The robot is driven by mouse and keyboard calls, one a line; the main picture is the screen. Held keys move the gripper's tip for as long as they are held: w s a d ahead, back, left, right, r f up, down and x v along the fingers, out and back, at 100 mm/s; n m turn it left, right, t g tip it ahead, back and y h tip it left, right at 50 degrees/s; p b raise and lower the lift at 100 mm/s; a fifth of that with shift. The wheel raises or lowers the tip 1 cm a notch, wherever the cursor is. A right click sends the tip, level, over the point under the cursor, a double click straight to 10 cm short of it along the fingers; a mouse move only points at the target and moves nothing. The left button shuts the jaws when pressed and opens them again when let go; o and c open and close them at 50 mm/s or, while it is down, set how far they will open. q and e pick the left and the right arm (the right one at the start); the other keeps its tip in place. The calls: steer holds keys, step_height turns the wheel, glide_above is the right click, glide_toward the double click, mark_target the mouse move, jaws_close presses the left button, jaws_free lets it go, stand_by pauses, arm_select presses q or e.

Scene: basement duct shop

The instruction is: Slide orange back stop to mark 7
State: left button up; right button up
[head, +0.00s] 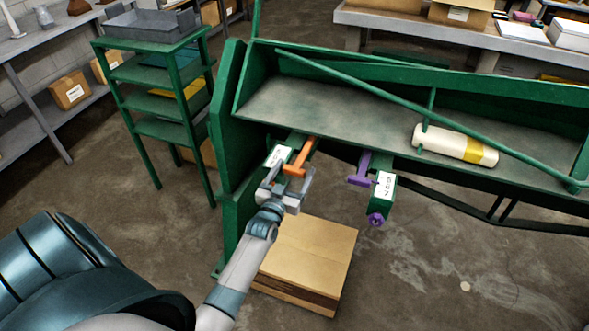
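The orange back stop (301,158) sits on the left green arm at the front of the green machine. A white mark label (278,156) lies just left of it; its marks are too small to read. My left gripper (290,178) is at the near end of the orange stop. Its two grey fingers are spread apart, with the stop's near end close to the gap between them. I cannot tell whether they touch it. My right gripper is not in view.
A purple stop (360,170) and a second white label (384,185) are on the right green arm. A cream cylinder (455,145) lies on the machine bed (340,118). A green shelf rack (158,130) stands left.

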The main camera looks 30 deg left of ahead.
arm_select(q)
steer(key=shift+r, duration=0.15)
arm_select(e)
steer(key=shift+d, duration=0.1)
arm_select(q)
steer(key=b+v, duration=0.3)
steer(key=v, duration=1.4)
steer(key=shift+s+d+b, duration=0.15)
steer(key=shift+s+b, duration=0.1)
steer(key=shift+b, duration=0.05)
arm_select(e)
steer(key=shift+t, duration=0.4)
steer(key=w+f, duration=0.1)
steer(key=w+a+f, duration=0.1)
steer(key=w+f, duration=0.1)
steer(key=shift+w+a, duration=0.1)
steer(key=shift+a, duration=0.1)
